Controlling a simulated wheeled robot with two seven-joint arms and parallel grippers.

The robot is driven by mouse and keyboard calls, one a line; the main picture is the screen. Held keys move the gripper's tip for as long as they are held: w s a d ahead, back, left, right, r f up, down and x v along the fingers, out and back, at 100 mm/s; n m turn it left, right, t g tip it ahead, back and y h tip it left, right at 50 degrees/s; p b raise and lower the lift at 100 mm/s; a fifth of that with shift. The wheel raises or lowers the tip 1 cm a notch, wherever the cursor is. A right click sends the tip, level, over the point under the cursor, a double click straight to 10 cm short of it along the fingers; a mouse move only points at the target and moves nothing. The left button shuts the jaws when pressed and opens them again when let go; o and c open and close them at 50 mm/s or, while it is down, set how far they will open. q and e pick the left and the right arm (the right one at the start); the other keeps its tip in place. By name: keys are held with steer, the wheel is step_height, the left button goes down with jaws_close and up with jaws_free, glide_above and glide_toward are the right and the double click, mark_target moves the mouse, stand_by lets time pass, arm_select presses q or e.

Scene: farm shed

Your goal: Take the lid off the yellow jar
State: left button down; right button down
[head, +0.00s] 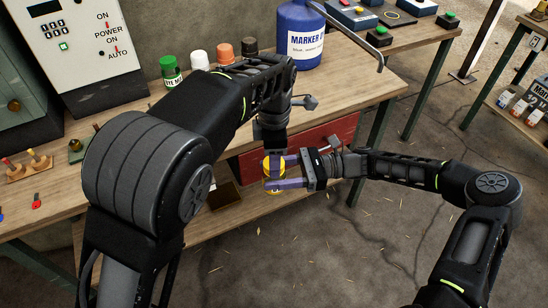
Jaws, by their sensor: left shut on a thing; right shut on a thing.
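The yellow jar (273,190) is held in the air in front of the workbench, near the middle of the head view. My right gripper (271,174) reaches in from the right and is shut on the jar's body from the side, its purple fingers across it. My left gripper (271,148) points down from above and is shut at the top of the jar, on its lid (267,163). The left fingertips are mostly hidden. I cannot tell whether there is a gap between lid and jar.
The wooden workbench (350,85) holds a blue marker container (300,45) and several small bottles, including a green one (171,72). A red box (320,138) is below the bench top, behind the grippers. Concrete floor (340,240) is clear in front.

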arm_select(q)
steer(key=shift+r, duration=0.15)
stand_by(0.7)
steer(key=shift+r, duration=0.95)
steer(key=shift+r, duration=0.15)
steer(key=shift+r, duration=1.9)
